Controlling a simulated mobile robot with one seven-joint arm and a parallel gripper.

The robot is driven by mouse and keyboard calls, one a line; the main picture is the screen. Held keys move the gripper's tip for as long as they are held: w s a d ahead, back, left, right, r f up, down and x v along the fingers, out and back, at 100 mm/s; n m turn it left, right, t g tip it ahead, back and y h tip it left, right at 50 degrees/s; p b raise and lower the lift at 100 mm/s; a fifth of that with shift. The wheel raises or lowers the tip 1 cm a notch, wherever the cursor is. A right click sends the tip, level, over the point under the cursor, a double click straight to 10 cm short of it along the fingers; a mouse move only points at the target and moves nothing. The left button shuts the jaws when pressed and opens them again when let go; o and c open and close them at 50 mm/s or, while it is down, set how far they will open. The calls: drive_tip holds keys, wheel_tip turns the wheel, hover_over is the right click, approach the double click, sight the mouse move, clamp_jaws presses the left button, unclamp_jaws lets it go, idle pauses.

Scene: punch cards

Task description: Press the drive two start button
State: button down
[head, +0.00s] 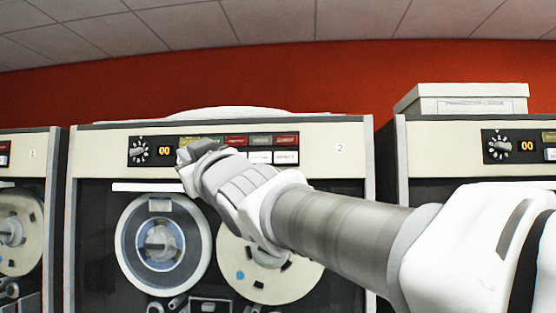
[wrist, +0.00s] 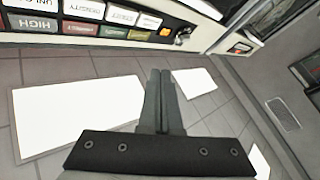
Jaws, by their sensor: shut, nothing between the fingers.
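Drive two (head: 325,170) is the middle tape cabinet, marked 2 at its upper right. Its dark control strip (head: 286,148) has a dial, an orange 00 display and two rows of buttons. My gripper (head: 184,154) is shut and empty, in front of the strip between the display and the buttons. It hides the left part of the lower button row, and I cannot make out a start label in the head view. In the wrist view, my shut fingers (wrist: 160,76) point below the tilted button rows (wrist: 112,32). I cannot tell whether they touch a button.
My arm crosses the right half of drive two and part of its right reel (head: 290,282). Other drives stand at left (head: 30,160) and right (head: 432,140). A white box (head: 470,104) rests on the right one.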

drive_tip(key=w+p, duration=0.4)
drive_tip(key=w, duration=0.4)
drive_tip(key=shift+w+d, duration=0.4)
drive_tip(key=shift+w, duration=0.15)
idle(1.7)
drive_tip(key=shift+w+p, duration=0.3)
drive_tip(key=shift+p, duration=0.05)
drive_tip(key=shift+w+d+p, duration=0.1)
drive_tip(key=shift+w+p, duration=0.25)
drive_tip(key=shift+w, duration=0.15)
idle(0.7)
idle(0.3)
drive_tip(key=shift+s+b, duration=0.6)
drive_tip(key=shift+s, duration=0.35)
drive_tip(key=shift+s+f, duration=0.1)
